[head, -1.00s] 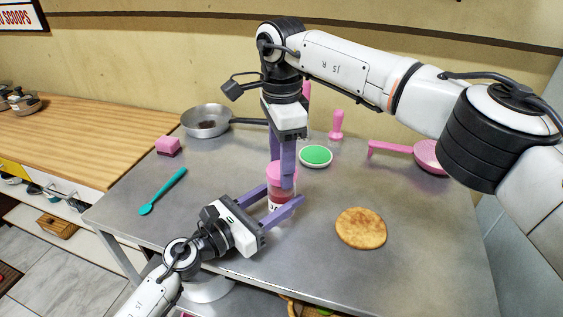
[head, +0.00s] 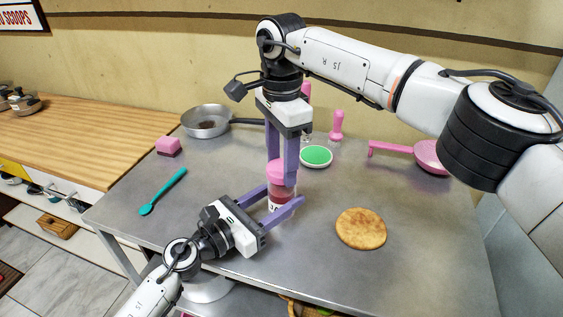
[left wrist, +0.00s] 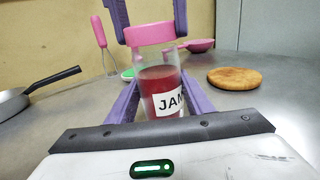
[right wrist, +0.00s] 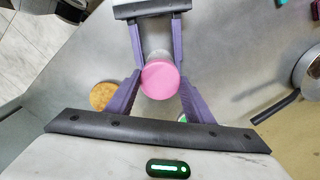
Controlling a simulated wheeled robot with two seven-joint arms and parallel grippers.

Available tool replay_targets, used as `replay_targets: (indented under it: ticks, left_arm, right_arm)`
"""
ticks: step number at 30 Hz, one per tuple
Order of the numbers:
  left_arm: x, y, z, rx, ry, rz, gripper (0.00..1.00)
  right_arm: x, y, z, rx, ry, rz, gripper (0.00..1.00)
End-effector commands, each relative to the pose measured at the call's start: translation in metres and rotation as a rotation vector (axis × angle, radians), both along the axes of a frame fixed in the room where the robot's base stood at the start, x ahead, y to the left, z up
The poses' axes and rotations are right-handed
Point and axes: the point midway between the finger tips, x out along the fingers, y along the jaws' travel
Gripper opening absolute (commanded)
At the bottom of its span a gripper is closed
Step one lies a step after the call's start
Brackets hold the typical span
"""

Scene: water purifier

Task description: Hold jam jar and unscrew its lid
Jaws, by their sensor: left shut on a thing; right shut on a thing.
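The jam jar (head: 279,192) stands upright on the grey metal table, clear with red jam and a white "JAM" label, also seen in the left wrist view (left wrist: 161,88). My left gripper (head: 285,195) is shut on the jar's body from the front left, one purple finger on each side. The pink lid (head: 278,173) is at the top of the jar. My right gripper (head: 282,172) points down from above and is shut on the lid, which shows round between its fingers in the right wrist view (right wrist: 160,79). I cannot tell whether the lid is loose.
A round flat brown bread (head: 361,228) lies to the right. A green-topped dish (head: 316,156), pink masher (head: 337,126) and pink strainer (head: 430,156) are behind. A pan (head: 207,120), pink block (head: 168,146) and teal spoon (head: 163,191) are left.

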Motion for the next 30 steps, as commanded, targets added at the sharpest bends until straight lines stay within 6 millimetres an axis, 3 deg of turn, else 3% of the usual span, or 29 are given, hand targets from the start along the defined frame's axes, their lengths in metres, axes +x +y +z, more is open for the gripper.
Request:
replay_targets:
  ticks: [13, 25, 30]
  left_arm:
    - [0.000, 0.000, -0.001, 0.001, 0.001, 0.000, 0.00]
    - [0.000, 0.000, -0.001, 0.001, 0.001, 0.000, 0.00]
    - [0.000, 0.000, -0.001, 0.001, 0.001, 0.000, 0.00]
  right_arm:
    - [0.000, 0.000, 0.016, 0.000, 0.000, 0.000, 0.21]
    - [0.000, 0.000, 0.019, 0.000, -0.001, 0.000, 0.21]
    - [0.001, 0.000, 0.034, 0.001, -0.004, -0.001, 0.21]
